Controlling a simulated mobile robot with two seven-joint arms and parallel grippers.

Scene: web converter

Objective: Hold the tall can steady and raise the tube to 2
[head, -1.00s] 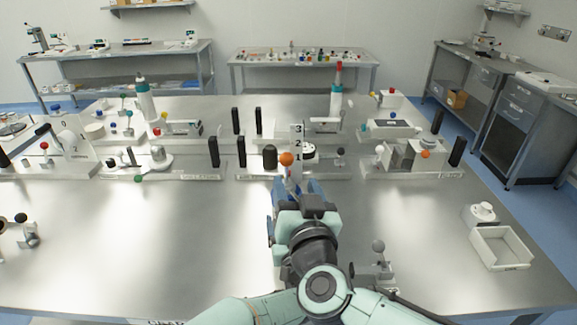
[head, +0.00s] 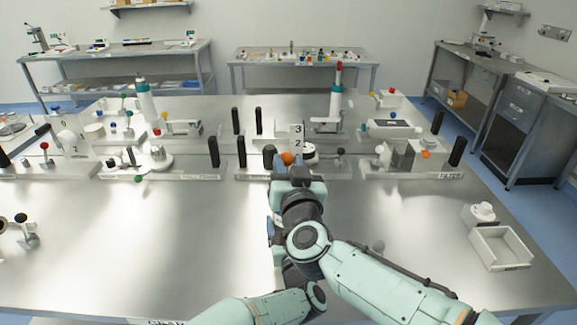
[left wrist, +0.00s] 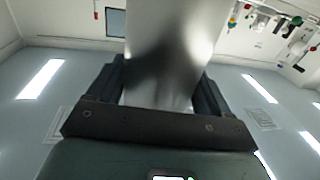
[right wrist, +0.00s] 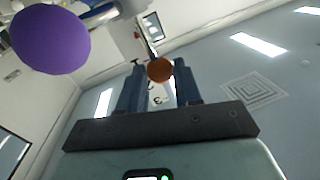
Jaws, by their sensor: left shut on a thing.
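My left gripper (left wrist: 160,95) is shut on a wide grey metallic body (left wrist: 165,50), apparently the tall can.
A dark cylinder (head: 270,157) stands left of the ball. A lever station (head: 310,154) stands just right of the post. A purple ball (right wrist: 48,38) is close to the right wrist camera. A white tray (head: 500,249) stands at the right; the table's left middle is clear.

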